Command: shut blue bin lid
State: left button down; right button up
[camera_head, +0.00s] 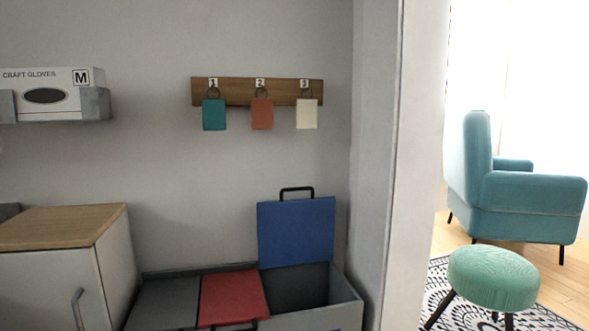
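The blue lid (296,232) stands upright, open, at the back of the right-hand compartment of a grey bin unit (313,318). A black handle (297,190) sits on the lid's top edge. The compartment below it (300,287) is open and its dark inside looks empty, though its floor is not fully seen. Next to it on the left, a red lid (231,299) lies shut, and further left a grey lid (165,305) lies shut. Neither of my grippers is in view.
A cabinet with a wooden top (62,226) stands left of the bins. A wall corner (383,170) rises close to their right. A rack with tags (257,92) hangs above. A green stool (493,278) and teal armchair (515,190) stand beyond the opening.

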aim_at(298, 231)
jog(key=i+l+u, duration=0.15)
jog(key=i, duration=0.3)
jog(key=i+l+u, duration=0.1)
jog(key=i+l, duration=0.25)
